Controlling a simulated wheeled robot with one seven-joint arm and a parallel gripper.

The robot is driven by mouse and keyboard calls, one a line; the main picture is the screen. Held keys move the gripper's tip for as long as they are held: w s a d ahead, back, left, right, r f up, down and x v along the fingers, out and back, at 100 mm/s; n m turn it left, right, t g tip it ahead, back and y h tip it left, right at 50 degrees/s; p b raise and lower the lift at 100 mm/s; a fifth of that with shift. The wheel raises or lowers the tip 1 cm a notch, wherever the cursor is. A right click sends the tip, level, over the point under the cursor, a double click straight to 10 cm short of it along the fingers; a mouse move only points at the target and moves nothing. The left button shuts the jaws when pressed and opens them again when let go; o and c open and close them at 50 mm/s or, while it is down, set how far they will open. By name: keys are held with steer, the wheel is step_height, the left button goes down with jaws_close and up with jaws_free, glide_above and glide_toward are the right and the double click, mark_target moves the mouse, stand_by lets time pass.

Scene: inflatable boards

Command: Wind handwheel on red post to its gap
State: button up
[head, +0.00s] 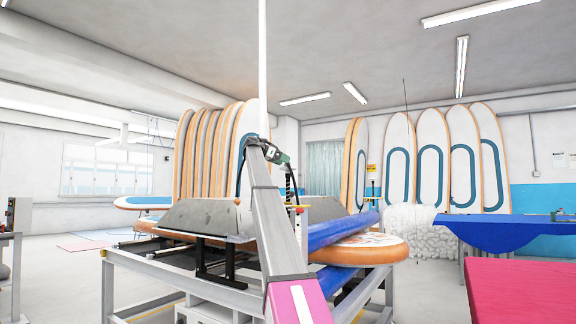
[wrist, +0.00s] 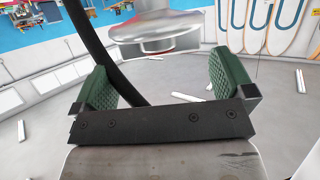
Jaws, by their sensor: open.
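I cannot make out a red post or a handwheel with a gap for certain in either view. My gripper (wrist: 165,85) is open, with its two green ribbed pads wide apart and nothing between them. A shiny silver round part (wrist: 155,35) with a flared rim shows beyond the pads at the top of the wrist view; I cannot tell what it is. In the head view my gripper (head: 277,155) is small, raised at the top of my grey arm, which hides part of the bench behind it.
A grey metal bench (head: 130,275) stands ahead, carrying dark sloped plates (head: 205,217), a blue roll (head: 342,230) and an orange-edged board (head: 360,252). A pink table (head: 525,290) is at right, a blue-covered table (head: 490,232) behind it. Boards (head: 400,150) line the back wall.

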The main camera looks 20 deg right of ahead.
steer(key=shift+x, duration=1.85)
steer(key=c, duration=0.6)
steer(key=shift+o, duration=0.2)
steer(key=shift+n+t, duration=0.4)
steer(key=shift+t, duration=0.1)
